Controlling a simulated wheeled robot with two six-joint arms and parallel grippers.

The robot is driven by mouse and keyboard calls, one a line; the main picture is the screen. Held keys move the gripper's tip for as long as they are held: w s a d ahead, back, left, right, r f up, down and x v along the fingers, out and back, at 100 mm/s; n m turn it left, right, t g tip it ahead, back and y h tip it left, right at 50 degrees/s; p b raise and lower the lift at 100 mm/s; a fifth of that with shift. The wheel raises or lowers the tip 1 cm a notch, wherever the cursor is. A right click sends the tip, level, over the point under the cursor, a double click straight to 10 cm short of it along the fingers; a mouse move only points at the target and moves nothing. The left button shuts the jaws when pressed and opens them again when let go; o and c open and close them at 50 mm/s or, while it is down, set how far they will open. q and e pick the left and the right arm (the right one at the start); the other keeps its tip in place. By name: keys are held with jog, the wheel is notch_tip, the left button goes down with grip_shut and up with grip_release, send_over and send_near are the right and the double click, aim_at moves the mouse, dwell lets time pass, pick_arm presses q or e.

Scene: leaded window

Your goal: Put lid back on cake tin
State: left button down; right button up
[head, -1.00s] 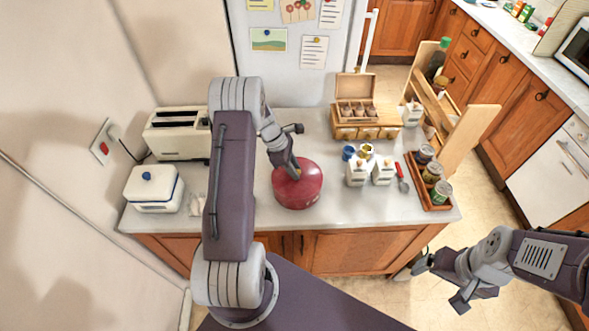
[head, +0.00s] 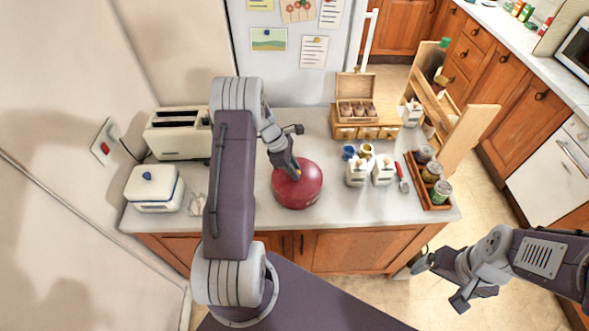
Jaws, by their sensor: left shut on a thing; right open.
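A round red cake tin (head: 298,192) stands on the light countertop near its front edge, with its red lid (head: 309,175) at its top. My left gripper (head: 294,174) is at the top of the lid, shut on it. The fingertips are small and partly hidden by the wrist, so the grip itself is hard to see. I cannot tell whether the lid sits flush on the tin. My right gripper (head: 438,279) is open and empty, off the counter to the lower right, in front of the cabinets.
A toaster (head: 176,133) and a white box with a blue knob (head: 154,188) stand at left. White canisters (head: 357,171), a wooden tea box (head: 357,110), a tray of jars (head: 428,190) and a wooden rack (head: 470,138) fill the right. Bare counter lies in front of the canisters.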

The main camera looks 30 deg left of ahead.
dwell(0.6)
pick_arm(q)
jog(key=c, duration=0.7)
grip_release()
notch_tip(320, 180, up, 7)
jog(key=p, duration=0.6)
jog(key=shift+p, duration=0.35)
grip_shut()
